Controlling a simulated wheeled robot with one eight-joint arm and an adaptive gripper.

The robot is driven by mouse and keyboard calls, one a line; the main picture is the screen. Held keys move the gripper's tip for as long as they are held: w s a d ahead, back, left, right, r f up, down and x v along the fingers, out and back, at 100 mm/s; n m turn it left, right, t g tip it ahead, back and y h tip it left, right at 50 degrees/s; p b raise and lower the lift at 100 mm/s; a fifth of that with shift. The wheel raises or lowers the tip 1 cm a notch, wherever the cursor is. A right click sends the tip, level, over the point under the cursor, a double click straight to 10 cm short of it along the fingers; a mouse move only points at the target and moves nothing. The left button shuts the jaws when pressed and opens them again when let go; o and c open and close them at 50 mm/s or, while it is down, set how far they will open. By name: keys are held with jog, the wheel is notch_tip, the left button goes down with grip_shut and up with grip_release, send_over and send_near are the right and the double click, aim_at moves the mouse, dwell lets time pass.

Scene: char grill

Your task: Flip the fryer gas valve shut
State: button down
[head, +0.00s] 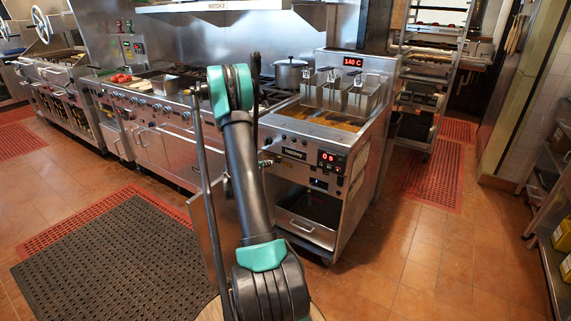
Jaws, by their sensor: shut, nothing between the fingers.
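The fryer (300,152) stands right of centre, a steel unit with a lit red control display (331,160) on its front. Three baskets (337,92) hang over its oil vat. Below the panel is a dark open cabinet space (318,204). A steel panel that looks like an open door stands to its left, partly behind my arm. I cannot make out the gas valve; a small metal fitting (265,163) shows beside my arm, but I cannot tell what it is. My arm rises in front of the fryer's left side, and my gripper is hidden behind it.
A steel pot (290,74) sits on the range behind the fryer. A cooking line (160,130) runs left. A dark mat (110,255) covers the front-left floor. Tiled floor (410,270) is free at the right, before shelving (550,250) at the edge.

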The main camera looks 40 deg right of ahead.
jog(key=m+h, duration=0.1)
jog(key=h, duration=0.1)
send_near(284, 163)
jog(key=s+r, duration=0.2)
jog(key=shift+s+a+r, duration=0.25)
jog(key=shift+s+a, duration=0.1)
jog(key=x, duration=1)
jog(key=shift+f, duration=0.15)
